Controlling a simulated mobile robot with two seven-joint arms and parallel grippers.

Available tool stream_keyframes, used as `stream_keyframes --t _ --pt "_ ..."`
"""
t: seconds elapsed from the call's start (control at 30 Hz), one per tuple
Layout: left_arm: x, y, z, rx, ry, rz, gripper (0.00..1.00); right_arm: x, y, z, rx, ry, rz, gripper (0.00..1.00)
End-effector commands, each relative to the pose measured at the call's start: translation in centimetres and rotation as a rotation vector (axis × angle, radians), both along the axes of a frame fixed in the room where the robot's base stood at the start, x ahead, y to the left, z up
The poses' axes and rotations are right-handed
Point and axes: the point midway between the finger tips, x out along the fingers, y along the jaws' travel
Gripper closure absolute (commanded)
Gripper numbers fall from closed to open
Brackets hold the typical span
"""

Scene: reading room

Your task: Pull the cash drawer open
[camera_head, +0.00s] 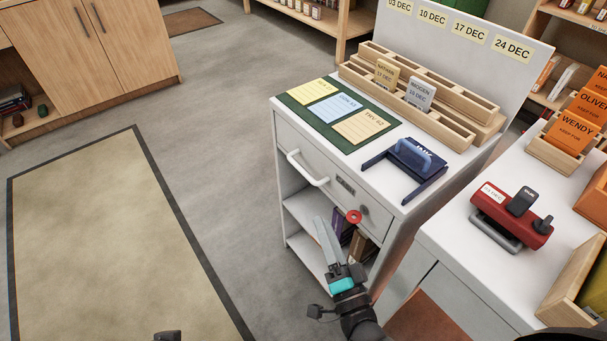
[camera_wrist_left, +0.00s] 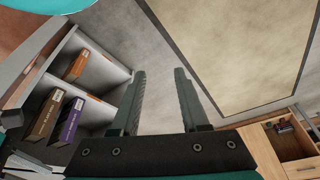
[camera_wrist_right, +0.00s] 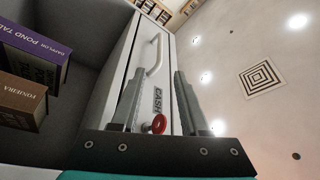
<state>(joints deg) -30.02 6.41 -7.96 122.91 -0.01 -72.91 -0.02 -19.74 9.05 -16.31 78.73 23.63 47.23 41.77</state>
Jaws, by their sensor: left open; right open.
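The cash drawer (camera_head: 328,182) is the front under the white cabinet's top and looks closed. It has a white bar handle (camera_head: 307,168), a dark label (camera_head: 345,184) and a red ring-shaped piece (camera_head: 354,216) by the lock. My right gripper (camera_head: 324,224) is in front of the cabinet, below the drawer, open and empty. In the right wrist view the handle (camera_wrist_right: 155,56) and the CASH label (camera_wrist_right: 158,100) show between its fingers, apart from them. My left gripper (camera_wrist_left: 160,72) is open and empty; in the head view only a dark part shows at the bottom edge.
Books (camera_wrist_left: 70,118) stand on the open shelf below the drawer. The floor at left is clear.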

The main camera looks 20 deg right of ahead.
Motion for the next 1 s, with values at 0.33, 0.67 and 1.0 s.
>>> stream_keyframes --t 0.33,0.67,1.0 --pt "0.2 0.0 2.8 -0.006 -0.045 0.002 0.55 6.8 0.2 1.4 -0.002 -0.004 -0.001 0.55" --pt "0.2 -0.2 5.7 -0.019 -0.105 -0.003 0.55 12.3 0.3 2.4 -0.003 0.002 -0.001 0.55" --pt "1.7 -1.5 5.4 -0.058 -0.203 -0.025 0.55 14.1 0.4 2.9 -0.004 0.003 0.000 0.55"
